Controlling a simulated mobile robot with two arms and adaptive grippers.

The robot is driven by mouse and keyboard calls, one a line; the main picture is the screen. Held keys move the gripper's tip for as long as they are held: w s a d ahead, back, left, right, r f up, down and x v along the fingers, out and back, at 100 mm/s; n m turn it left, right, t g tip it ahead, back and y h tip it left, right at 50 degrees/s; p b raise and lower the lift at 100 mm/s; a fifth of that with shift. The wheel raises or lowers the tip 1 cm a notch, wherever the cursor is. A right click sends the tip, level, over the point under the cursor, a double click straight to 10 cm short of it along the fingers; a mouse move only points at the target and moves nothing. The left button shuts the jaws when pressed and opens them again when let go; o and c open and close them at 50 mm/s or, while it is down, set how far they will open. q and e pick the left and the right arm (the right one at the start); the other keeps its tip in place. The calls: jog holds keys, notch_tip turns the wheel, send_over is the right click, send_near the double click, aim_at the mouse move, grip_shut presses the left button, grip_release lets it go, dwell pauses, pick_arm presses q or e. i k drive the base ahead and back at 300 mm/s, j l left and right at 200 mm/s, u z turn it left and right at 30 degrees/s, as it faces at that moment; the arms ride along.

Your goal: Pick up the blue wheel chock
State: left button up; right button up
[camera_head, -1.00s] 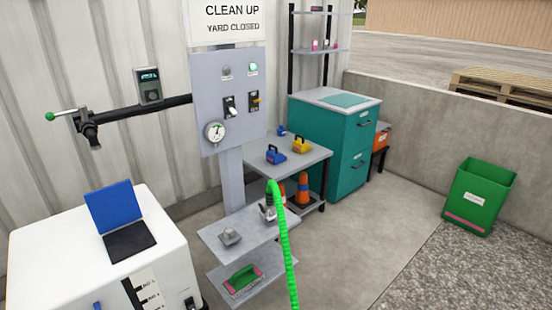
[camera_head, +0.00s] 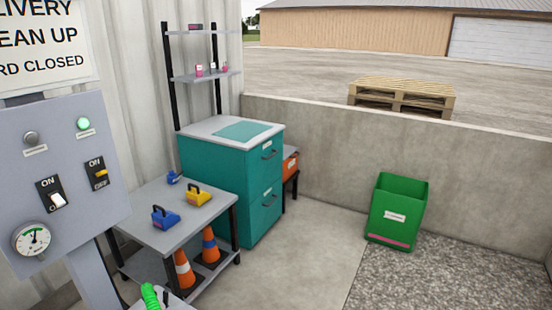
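A blue wheel chock (camera_head: 165,217) with a dark handle stands on the grey table (camera_head: 188,232), near its left front part. A yellow chock (camera_head: 197,194) of similar shape stands behind it to the right. A smaller blue object (camera_head: 174,178) sits at the table's back edge; its details are too small to tell. Neither of my grippers shows in the head view.
Orange cones (camera_head: 184,268) stand on the table's lower shelf. A teal cabinet (camera_head: 232,195) stands right behind the table. The control panel (camera_head: 58,170) is close at left. A green bin (camera_head: 396,210) stands by the wall; the concrete floor between is clear.

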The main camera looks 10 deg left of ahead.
aim_at(163, 220)
jog(key=i+l+z, duration=0.2)
jog(key=i, duration=0.8)
jog(key=i+l+z, duration=0.2)
jog(key=i, duration=0.8)
jog(key=i+j+u, duration=0.15)
jog(key=i+u, duration=0.75)
jog(key=i+l+u, duration=0.1)
jog(key=i+u, duration=0.3)
jog(key=i+l+u, duration=0.3)
jog(key=i+u, duration=0.15)
